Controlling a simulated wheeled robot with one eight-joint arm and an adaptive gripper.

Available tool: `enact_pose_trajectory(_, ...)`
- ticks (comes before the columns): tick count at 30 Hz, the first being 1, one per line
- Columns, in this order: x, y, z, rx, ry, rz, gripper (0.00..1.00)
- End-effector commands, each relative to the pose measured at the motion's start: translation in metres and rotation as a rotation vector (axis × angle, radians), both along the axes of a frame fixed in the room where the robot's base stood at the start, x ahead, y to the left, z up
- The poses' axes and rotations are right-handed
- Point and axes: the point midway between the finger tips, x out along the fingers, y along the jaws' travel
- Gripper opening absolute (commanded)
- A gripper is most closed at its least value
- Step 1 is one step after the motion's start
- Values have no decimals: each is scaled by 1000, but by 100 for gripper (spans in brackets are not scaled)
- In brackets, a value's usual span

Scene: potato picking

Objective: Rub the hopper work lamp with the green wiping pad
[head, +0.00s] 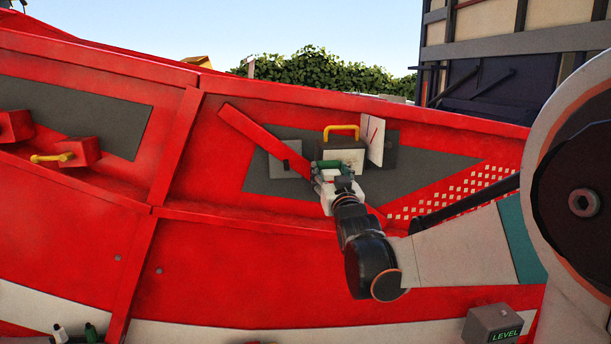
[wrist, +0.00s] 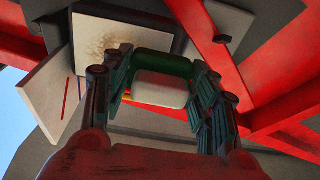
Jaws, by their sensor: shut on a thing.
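The work lamp (head: 350,157) is a box with a pale face and a yellow handle on top, mounted on a grey patch of the red hopper side. In the wrist view its pale face (wrist: 108,38) in a dark frame shows brownish speckled marks. My gripper (head: 325,172) is shut on the green wiping pad (wrist: 155,62), which has a pale lower part. The pad is at the lower left front of the lamp in the head view. In the wrist view it lies right and below the marked face. I cannot tell whether it touches the lamp.
A white flap (head: 375,138) with a red line stands out at the lamp's right side. A grey plate (head: 290,158) and a slanting red bar (head: 255,133) are on the left. A box marked LEVEL (head: 491,324) sits at the lower right.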

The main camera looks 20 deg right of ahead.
Motion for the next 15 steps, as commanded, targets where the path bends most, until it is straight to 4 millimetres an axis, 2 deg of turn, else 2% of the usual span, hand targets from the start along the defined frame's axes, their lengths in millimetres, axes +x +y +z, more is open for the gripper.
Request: enact_pose_trajectory(15,9,-3,2,0,0,0,35)
